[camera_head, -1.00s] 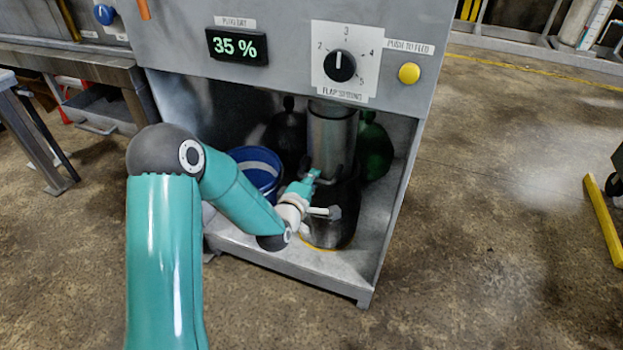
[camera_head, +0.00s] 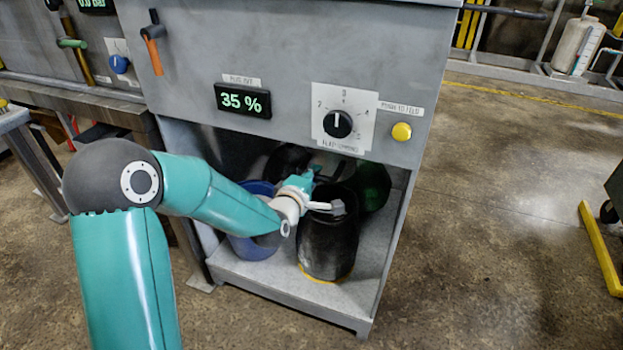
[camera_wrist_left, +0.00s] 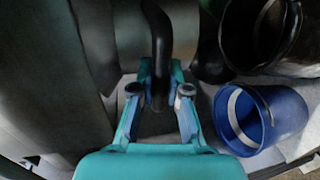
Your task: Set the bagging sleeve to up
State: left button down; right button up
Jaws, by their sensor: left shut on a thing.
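My left gripper (camera_head: 312,178) is in the open bay under the machine's front panel, above the black bin. In the left wrist view my left gripper (camera_wrist_left: 158,92) has its two fingers on either side of a black curved handle (camera_wrist_left: 157,40) and is shut on it. The bagging sleeve shows only as a short grey metal piece (camera_head: 331,162) just below the panel, mostly hidden by the panel and my gripper. The black bin (camera_head: 328,245) stands upright below it with its top clear of the sleeve. My right gripper is not in view.
A blue bucket (camera_head: 254,247) stands left of the black bin, partly behind my arm; the wrist view also shows it (camera_wrist_left: 285,115). A green rounded object (camera_head: 374,187) is behind at the right. Above are a 35 % display (camera_head: 243,101), a black dial (camera_head: 338,123) and a yellow button (camera_head: 401,131).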

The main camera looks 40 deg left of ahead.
pick_arm(q)
jog(key=c, duration=1.3)
grip_release()
jog(key=shift+r, duration=0.25)
jog(key=shift+o, duration=0.8)
jog(key=shift+f, duration=0.15)
jog(key=v, duration=0.7)
jog(key=shift+s, duration=0.2)
